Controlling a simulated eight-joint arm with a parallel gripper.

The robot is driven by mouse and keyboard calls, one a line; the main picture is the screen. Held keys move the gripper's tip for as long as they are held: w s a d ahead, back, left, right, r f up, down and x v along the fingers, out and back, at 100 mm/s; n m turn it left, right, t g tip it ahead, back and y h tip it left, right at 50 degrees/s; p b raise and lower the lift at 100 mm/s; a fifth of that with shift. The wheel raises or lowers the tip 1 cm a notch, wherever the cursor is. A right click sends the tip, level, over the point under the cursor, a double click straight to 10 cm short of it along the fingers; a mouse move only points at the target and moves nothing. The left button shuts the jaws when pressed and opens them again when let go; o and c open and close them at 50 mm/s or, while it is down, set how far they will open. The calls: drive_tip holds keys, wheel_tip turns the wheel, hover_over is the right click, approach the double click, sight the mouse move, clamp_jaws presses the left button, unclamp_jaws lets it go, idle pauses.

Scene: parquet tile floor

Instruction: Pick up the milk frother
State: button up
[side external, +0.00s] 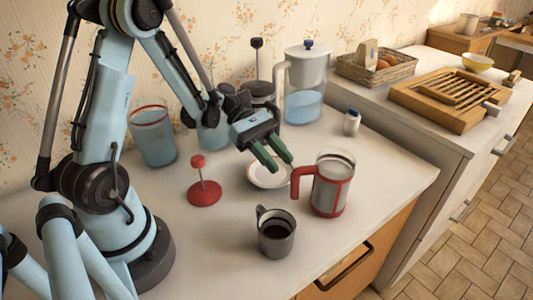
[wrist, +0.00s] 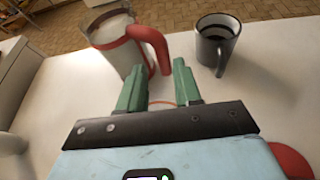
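The likely milk frother is a clear jug with a red frame and red handle (side external: 331,186), standing upright on the white counter with its handle toward the left. It also shows in the wrist view (wrist: 118,47), with the handle (wrist: 152,42) just beyond the fingertips. A red disc with an upright rod and knob (side external: 203,186) stands apart to the left and may be its plunger lid. My gripper (side external: 278,160) has green fingers spread apart and empty, above the white saucer (side external: 269,182) and to the left of the jug handle. The fingers (wrist: 159,76) also show in the wrist view.
A dark grey mug (side external: 277,236) stands in front of the jug. Behind are a water filter pitcher (side external: 305,85), a small white bottle with a blue cap (side external: 352,122) and a glass container (side external: 152,136). A basket (side external: 375,68) and wooden rack (side external: 450,97) stand on the right cabinet.

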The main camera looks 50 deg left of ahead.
hover_over(293, 200)
drive_tip(key=shift+w+a+f, duration=0.15)
drive_tip(key=shift+f, duration=0.4)
drive_tip(key=shift+w+a+f, duration=0.1)
drive_tip(key=shift+w+f, duration=0.05)
drive_tip(key=shift+f, duration=0.4)
drive_tip(key=shift+c, duration=0.2)
clamp_jaws()
drive_tip(key=shift+r, duration=0.1)
